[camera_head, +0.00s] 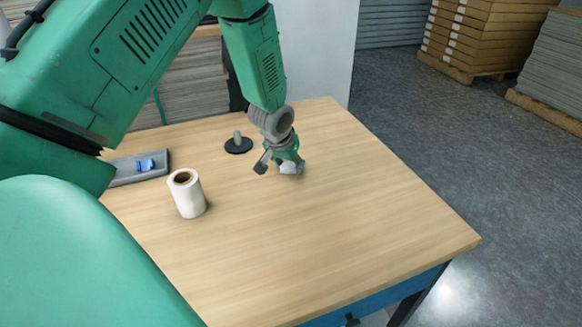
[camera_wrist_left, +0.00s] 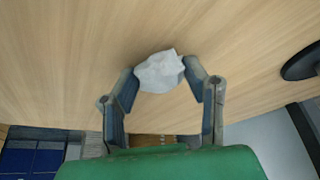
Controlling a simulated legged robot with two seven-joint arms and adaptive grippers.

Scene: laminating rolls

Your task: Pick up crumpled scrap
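The crumpled scrap (camera_head: 291,168) is a small white-grey lump on the wooden table, at the tip of my left gripper (camera_head: 278,168). In the left wrist view the scrap (camera_wrist_left: 160,72) lies between the two fingertips of my left gripper (camera_wrist_left: 161,76). The fingers are spread on either side of it, very close to its edges; I cannot tell whether they touch it. In the head view the gripper points down and partly covers the scrap. My right gripper is not in view.
A white roll (camera_head: 187,194) stands on the table (camera_head: 330,240) at the left. Behind it are a grey tray (camera_head: 125,171) with a blue item (camera_head: 146,164) and a black round base with a peg (camera_head: 238,144). The table's front and right are clear. Stacked pallets (camera_head: 485,35) stand beyond.

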